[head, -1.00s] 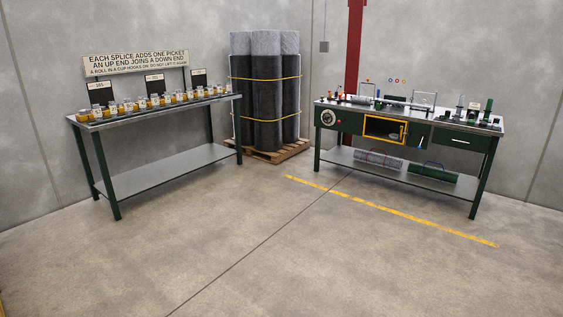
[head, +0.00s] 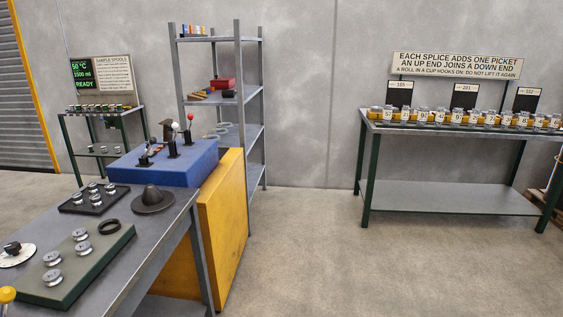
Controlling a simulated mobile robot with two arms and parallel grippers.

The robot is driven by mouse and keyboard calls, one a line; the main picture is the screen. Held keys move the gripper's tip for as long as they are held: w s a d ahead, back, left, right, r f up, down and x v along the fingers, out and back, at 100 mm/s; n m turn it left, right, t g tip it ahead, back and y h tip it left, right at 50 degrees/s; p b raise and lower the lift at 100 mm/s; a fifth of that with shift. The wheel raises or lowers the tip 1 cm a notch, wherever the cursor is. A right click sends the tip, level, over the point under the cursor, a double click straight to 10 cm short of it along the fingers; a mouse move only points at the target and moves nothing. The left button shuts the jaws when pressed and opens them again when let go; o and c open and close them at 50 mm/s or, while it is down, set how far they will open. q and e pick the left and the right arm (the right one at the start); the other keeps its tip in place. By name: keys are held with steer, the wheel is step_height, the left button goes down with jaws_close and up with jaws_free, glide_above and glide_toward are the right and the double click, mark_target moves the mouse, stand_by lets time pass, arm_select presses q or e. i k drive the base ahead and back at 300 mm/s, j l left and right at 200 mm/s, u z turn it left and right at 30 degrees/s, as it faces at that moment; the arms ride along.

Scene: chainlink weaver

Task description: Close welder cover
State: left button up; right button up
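I cannot make out a welder or its cover for sure in the head view. A blue box (head: 195,158) with several levers on top stands at the left, above a yellow panel (head: 222,225). I cannot tell whether it has to do with the welder. Neither of my grippers is in view.
A grey workbench (head: 165,245) with a green board (head: 90,280), a black tray (head: 78,207) and a dark cone (head: 152,198) fills the lower left. A metal shelf (head: 244,97) stands behind. A long table (head: 458,195) with yellow-based jars is at right. Floor between is clear.

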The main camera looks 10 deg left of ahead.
mark_target(167, 128)
steer(key=i+j+u, duration=0.15)
steer(key=i+u, duration=0.9)
steer(key=u, duration=0.15)
steer(key=i+l+u, duration=0.15)
steer(key=u, duration=0.55)
